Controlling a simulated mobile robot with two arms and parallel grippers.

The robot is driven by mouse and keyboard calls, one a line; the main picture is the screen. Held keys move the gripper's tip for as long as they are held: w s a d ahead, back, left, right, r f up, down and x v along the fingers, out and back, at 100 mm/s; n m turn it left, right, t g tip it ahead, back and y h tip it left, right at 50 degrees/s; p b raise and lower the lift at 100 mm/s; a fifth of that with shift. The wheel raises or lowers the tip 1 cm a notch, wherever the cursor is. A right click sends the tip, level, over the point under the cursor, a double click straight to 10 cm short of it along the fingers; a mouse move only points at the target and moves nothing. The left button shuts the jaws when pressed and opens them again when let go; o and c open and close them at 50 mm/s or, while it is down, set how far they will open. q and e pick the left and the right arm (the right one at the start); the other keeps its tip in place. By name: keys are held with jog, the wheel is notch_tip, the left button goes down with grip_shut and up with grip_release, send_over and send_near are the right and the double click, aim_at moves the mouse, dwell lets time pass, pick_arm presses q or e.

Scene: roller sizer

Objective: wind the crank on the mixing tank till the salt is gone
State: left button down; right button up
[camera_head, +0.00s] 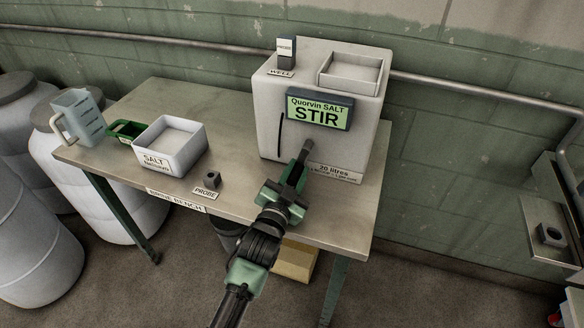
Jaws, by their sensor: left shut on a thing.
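The mixing tank (268,100) is a pale box at the right end of the bench. Its green display (319,110) reads "Quorvin SALT STIR", and a label on its lower front reads "20 litres". My left gripper (290,183) is in front of the tank's lower front, shut on what looks like the dark crank handle (304,151). The rest of the crank is hard to make out. The open box on the tank's top (352,84) looks pale inside; I cannot tell whether salt is in it. My right gripper is out of view.
A white salt tub (187,155), a green scoop (125,130) and a grey jug (78,118) stand on the bench's left side. A small dark probe block (211,179) sits near the front edge. White drums (38,240) stand at left; a wall shelf (548,240) is at right.

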pick_arm(q)
jog(key=shift+s+d+f+n, duration=0.2)
jog(key=shift+d+f+n, duration=0.15)
jog(key=shift+n, duration=0.35)
jog(key=c, duration=1.2)
grip_release()
jog(key=shift+d, duration=0.1)
jog(key=shift+r, duration=0.15)
jog(key=v, duration=0.8)
jog(key=shift+w, duration=0.1)
